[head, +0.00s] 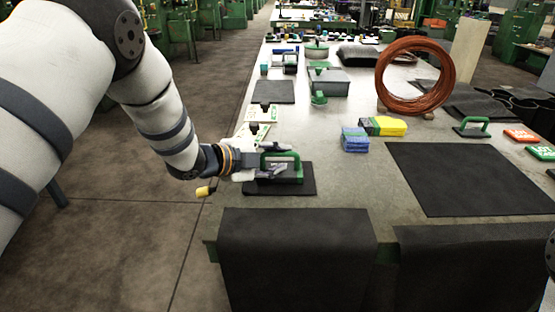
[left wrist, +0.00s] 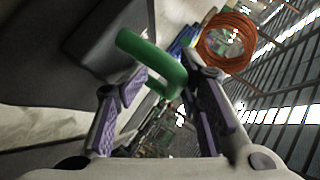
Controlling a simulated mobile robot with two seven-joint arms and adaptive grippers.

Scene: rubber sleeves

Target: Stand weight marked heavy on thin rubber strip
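A block with a green arched handle (head: 281,154) stands on a small dark rubber sheet (head: 306,187) at the near left of the table. My left gripper (head: 285,170) is at this handle, coming in low from the left. In the left wrist view the green handle (left wrist: 150,58) lies between the two spread fingers, with a gap visible; the left gripper looks open around it. A second green-handled block (head: 472,127) stands at the right. I cannot read a heavy mark on either, nor tell which dark sheet is the thin strip. The right gripper is not visible.
A large dark mat (head: 470,178) lies at right; two more sheets (head: 295,255) (head: 475,265) hang over the front edge. Blue sponges (head: 355,140), yellow sponges (head: 385,126) and a copper coil (head: 414,76) stand mid-table. Bare table lies between the small sheet and the large mat.

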